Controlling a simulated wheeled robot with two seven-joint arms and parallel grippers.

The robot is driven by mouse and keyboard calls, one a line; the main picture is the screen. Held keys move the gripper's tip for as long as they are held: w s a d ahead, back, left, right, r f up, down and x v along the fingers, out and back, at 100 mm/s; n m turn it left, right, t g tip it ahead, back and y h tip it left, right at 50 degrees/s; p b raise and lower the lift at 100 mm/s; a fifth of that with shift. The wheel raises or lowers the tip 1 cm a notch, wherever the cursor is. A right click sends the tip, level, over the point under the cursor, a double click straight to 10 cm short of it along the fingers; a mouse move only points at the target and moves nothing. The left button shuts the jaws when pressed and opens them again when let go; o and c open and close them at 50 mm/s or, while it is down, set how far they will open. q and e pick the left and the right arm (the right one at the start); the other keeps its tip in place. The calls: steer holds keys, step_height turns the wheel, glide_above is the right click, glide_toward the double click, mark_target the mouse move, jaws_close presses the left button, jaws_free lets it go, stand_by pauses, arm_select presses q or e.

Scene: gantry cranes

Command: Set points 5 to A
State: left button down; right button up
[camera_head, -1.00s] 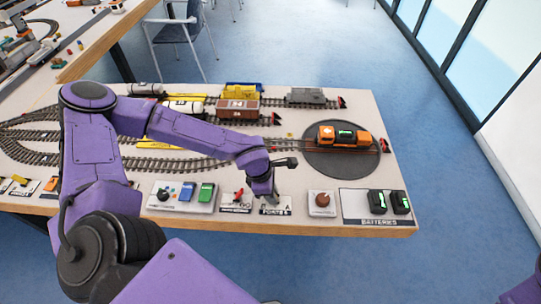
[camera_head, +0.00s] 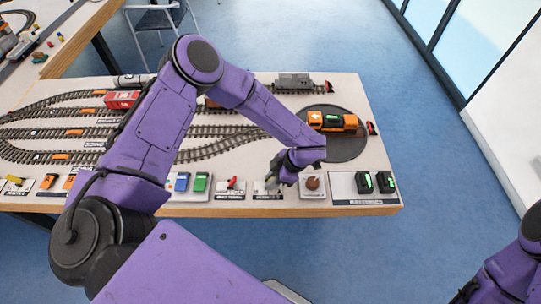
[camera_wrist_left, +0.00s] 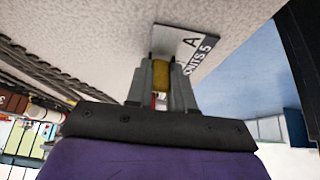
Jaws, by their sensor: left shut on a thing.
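The points 5 plate (camera_head: 266,192) is at the front edge of the layout table in the head view. In the wrist view the white plate (camera_wrist_left: 193,42) shows the letter "A" and a dark strip with "NTS 5" readable. My left gripper (camera_head: 273,182) is low over this plate, its fingers pointing down. In the wrist view my left gripper (camera_wrist_left: 161,80) is shut on a yellow lever handle (camera_wrist_left: 162,74), with a finger on each side. The lever's foot is hidden by the fingers, so I cannot tell which way it lies.
Right of the plate are a brown knob (camera_head: 313,184) and a batteries plate (camera_head: 344,184). On the left are a red lever (camera_head: 232,183) and green (camera_head: 201,182) and blue switches (camera_head: 181,181). An orange locomotive (camera_head: 333,122) stands on the turntable (camera_head: 345,148) behind.

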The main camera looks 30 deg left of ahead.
arm_select(q)
steer(key=shift+d+y, duration=0.1)
steer(key=shift+y, duration=0.3)
steer(key=c, duration=1)
jaws_free()
steer(key=shift+w, duration=0.1)
steer(key=b+v, duration=0.2)
steer(key=v, duration=0.8)
steer(key=shift+w+d+r+b, duration=0.15)
steer(key=shift+w+b, duration=0.1)
steer(key=shift+b, duration=0.15)
